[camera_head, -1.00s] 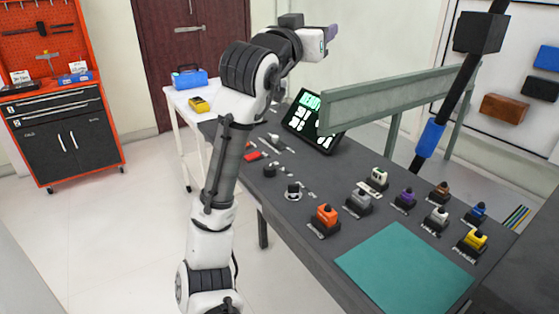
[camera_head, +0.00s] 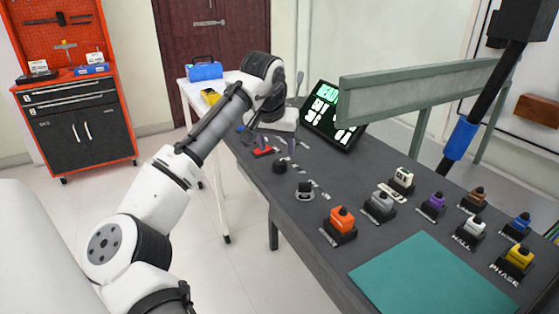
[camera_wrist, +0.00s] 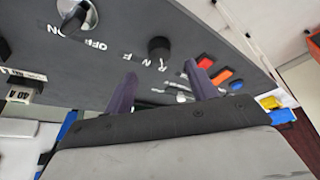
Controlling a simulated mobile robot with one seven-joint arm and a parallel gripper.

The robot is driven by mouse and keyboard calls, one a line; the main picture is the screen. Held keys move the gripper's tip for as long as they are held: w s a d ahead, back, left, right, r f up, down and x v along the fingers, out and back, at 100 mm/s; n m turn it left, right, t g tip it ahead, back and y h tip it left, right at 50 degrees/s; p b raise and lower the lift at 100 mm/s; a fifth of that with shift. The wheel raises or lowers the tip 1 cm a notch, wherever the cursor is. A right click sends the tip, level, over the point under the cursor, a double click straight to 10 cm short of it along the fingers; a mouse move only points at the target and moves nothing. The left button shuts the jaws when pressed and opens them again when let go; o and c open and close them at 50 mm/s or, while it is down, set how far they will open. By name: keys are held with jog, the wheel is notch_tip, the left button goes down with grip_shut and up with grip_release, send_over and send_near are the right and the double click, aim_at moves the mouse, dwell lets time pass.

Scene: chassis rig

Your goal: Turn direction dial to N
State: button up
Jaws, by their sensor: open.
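The direction dial (camera_wrist: 159,47) is a small black knob on the dark bench top, with white letters, seemingly R, N and F, beside it in the wrist view. I cannot tell which letter it points to. In the head view the black knob (camera_head: 279,167) stands near the left edge of the bench. My gripper (camera_wrist: 161,86) is open and empty, its two purple fingers spread. In the wrist view the dial appears beyond the fingertips, between their lines and apart from them. In the head view my gripper (camera_head: 277,144) is low over the bench, just behind the dial.
A second knob (camera_head: 305,191) with a pale ring, by OFF and ON labels, is close to the dial. A red piece (camera_head: 263,151) lies near my fingers. A tilted screen (camera_head: 332,116) stands behind. Several coloured switches (camera_head: 341,222) and a teal mat (camera_head: 432,275) fill the right.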

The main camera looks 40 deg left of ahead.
aim_at(280, 162)
jog(key=x, duration=0.6)
jog(key=shift+w+f, duration=0.2)
jog(key=shift+f, duration=0.05)
jog(key=c, duration=1)
